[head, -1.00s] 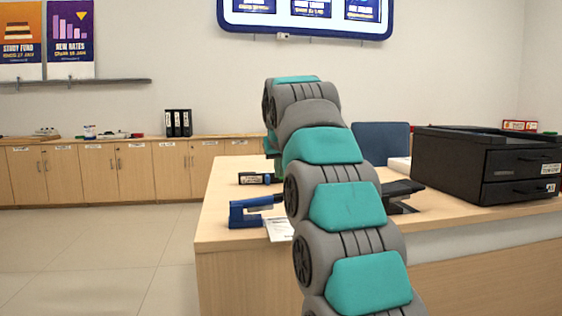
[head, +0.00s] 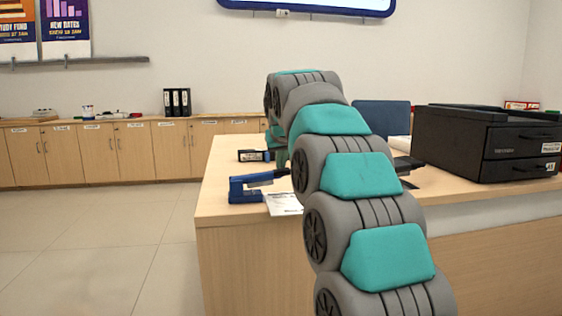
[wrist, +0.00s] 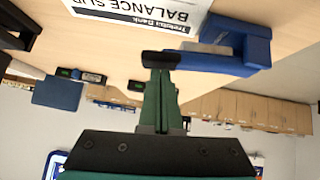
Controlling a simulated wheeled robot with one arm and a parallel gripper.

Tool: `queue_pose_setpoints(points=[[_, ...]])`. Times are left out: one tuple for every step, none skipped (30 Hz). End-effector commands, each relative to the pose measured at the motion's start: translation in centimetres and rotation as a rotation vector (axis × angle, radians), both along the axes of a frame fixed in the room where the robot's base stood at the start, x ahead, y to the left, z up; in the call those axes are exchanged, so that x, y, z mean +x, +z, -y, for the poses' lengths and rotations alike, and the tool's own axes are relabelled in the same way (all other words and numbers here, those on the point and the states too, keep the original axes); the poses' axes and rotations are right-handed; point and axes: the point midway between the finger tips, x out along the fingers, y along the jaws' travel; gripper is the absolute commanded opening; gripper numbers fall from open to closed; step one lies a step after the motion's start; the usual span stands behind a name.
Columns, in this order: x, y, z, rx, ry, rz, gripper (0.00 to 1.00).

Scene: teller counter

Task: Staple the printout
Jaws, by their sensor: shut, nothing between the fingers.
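The blue stapler (head: 244,190) stands near the left front edge of the counter, and it also shows at the upper right in the wrist view (wrist: 245,45). The white printout (head: 285,204) lies at the counter's front edge beside the stapler, partly behind my arm. In the wrist view it is headed "Balance Slip" (wrist: 150,8), and the stapler's arm reaches toward its edge.
A black drawer unit (head: 470,150) stands on the right of the counter (head: 225,165). A small black device (head: 255,155) lies behind the stapler. A blue chair (head: 382,117) is beyond the counter. Open floor (head: 110,235) lies to the left.

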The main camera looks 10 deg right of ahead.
Motion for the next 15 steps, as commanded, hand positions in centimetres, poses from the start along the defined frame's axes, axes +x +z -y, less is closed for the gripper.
queue_pose_setpoints(points=[[0.0, -0.1, 0.1, 0.006, 0.0, 0.0, 0.0], [0.0, -0.2, 0.1, 0.014, 0.0, -0.001, 0.0], [0.0, -0.4, 0.2, 0.032, -0.001, -0.001, 0.0], [0.0, -0.7, 0.3, 0.051, 0.0, 0.0, 0.0], [0.0, -0.9, 0.4, 0.075, 0.0, 0.0, 0.0], [-0.1, -1.3, 0.7, 0.112, -0.001, 0.001, 0.0], [-0.1, -1.7, 0.8, 0.142, -0.001, 0.0, 0.0], [-0.1, -2.2, 0.9, 0.173, 0.0, -0.002, 0.0], [-0.1, -2.8, 1.0, 0.214, -0.001, -0.004, 0.0], [-0.1, -3.2, 1.1, 0.245, -0.001, -0.004, 0.0], [0.0, -3.6, 1.2, 0.272, 0.0, -0.002, 0.0], [-0.1, -4.0, 1.2, 0.31, 0.0, -0.003, 0.0], [-0.1, -4.4, 1.3, 0.334, -0.001, -0.005, 0.0], [-0.1, -4.8, 1.3, 0.356, 0.0, -0.006, 0.0], [0.0, -5.1, 1.2, 0.381, 0.0, -0.005, 0.0]])
